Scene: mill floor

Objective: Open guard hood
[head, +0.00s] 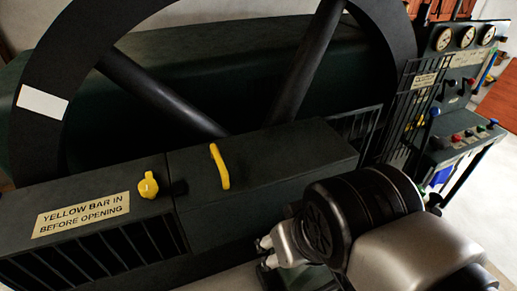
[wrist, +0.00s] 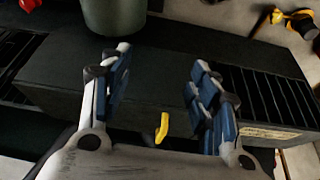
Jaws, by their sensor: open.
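The guard hood (head: 275,175) is a dark, long box cover in front of the large flywheel, and it looks shut. A yellow bar handle (head: 219,167) stands on its top. A yellow knob (head: 148,186) is on the housing left of the hood, beside a label (head: 82,214) reading "YELLOW BAR IN BEFORE OPENING". In the wrist view my gripper (wrist: 158,68) is open and empty, with blue-padded fingers over the dark cover (wrist: 165,60). The yellow handle (wrist: 162,128) shows between the fingers, near the palm; its distance is unclear. In the head view my wrist hides most of the gripper.
The spoked flywheel (head: 40,110) rises behind the hood. A mesh gate (head: 408,108) and a control panel with gauges (head: 466,38) and coloured buttons (head: 470,135) stand at right. The wrist view shows a grey-green cylinder (wrist: 113,15) and a yellow-and-black object (wrist: 297,20).

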